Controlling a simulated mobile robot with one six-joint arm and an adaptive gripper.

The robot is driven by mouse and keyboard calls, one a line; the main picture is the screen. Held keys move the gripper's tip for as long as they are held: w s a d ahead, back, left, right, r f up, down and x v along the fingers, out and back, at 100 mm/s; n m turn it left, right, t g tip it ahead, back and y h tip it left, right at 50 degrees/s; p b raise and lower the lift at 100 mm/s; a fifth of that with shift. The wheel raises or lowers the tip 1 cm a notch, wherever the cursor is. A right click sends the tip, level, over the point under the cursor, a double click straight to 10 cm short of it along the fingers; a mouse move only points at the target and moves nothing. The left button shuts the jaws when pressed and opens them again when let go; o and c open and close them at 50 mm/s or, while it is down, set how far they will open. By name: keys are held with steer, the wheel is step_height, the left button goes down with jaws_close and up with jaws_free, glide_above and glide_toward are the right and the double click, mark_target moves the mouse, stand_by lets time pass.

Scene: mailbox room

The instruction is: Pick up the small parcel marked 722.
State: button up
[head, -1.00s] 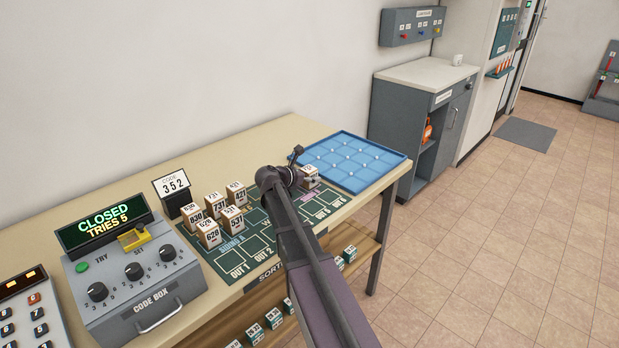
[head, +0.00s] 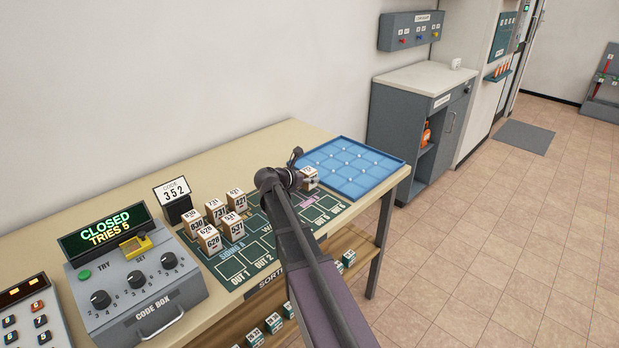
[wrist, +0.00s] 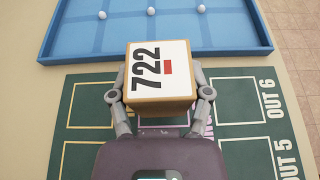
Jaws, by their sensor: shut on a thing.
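The small parcel marked 722 (wrist: 158,76) is a brown box with a white top label, black digits and a small red bar. It sits between the two fingers of my gripper (wrist: 161,98) in the wrist view, and the fingers are shut on its sides. In the head view the parcel (head: 309,178) shows just past the end of my arm, partly hidden by it. It is over the green sorting mat (wrist: 90,108), near the blue tray's edge. I cannot tell whether it touches the mat.
The blue tray (head: 345,190) with small white knobs lies just beyond the parcel. Several other numbered parcels (head: 213,210) stand at the mat's left end. The code box (head: 135,290), reading closed, and a 352 code card (head: 174,191) are further left.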

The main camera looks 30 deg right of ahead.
step_height(320, 180, up, 2)
steer(key=shift+r+p, duration=0.1)
steer(key=shift+p, duration=0.65)
steer(key=s+a, duration=0.1)
steer(key=s, duration=0.4)
steer(key=s+a, duration=0.2)
steer(key=s, duration=0.3)
steer(key=s+a+r+p, duration=0.1)
steer(key=s+a, duration=0.1)
steer(key=s, duration=0.3)
steer(key=shift+a, duration=0.25)
steer(key=shift+r, duration=0.1)
